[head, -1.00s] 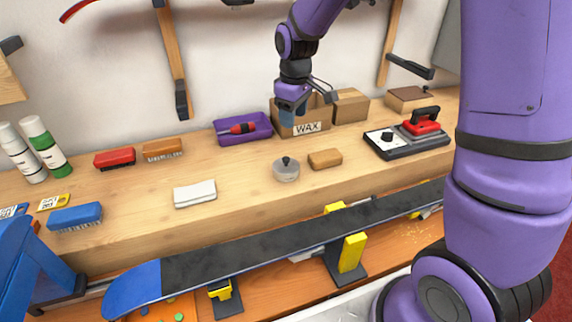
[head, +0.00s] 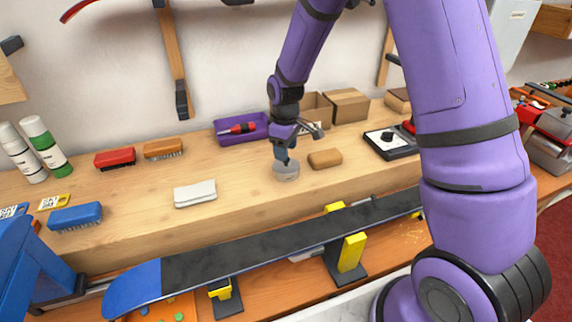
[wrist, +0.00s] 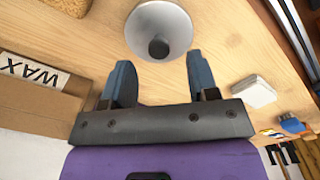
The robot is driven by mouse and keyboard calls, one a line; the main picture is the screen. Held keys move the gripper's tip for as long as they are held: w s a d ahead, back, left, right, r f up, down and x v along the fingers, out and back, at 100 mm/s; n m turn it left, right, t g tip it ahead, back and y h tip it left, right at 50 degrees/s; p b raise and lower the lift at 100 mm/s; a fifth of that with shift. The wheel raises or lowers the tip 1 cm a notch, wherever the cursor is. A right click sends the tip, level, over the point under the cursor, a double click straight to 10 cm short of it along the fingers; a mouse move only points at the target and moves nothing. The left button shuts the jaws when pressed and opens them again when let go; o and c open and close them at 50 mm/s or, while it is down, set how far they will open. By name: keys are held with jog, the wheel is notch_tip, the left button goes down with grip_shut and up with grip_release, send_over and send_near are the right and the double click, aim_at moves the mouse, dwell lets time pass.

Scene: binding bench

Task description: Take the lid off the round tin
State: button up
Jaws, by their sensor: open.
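The round tin (head: 286,172) stands on the wooden bench, small and grey. Its lid (wrist: 160,22) shows in the wrist view as a pale disc with a dark round knob (wrist: 158,48) in the middle. My gripper (head: 283,160) is above the tin in the head view and hides the knob there. In the wrist view its two blue fingers (wrist: 158,72) are apart, with nothing between them. The knob lies just beyond the fingertips, roughly centred between them. I cannot tell the exact height of the fingers above the lid.
A tan block (head: 325,158) lies right of the tin, and a white cloth or pad (head: 195,193) lies left of it. Behind are a purple tray (head: 228,138) with a red tool and cardboard boxes (head: 348,105). A snowboard (head: 250,258) lies in front, lower down.

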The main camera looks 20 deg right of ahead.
notch_tip(320, 180, down, 4)
jog(key=shift+d+f, duration=0.1)
jog(key=shift+f, duration=0.05)
jog(key=c, duration=1)
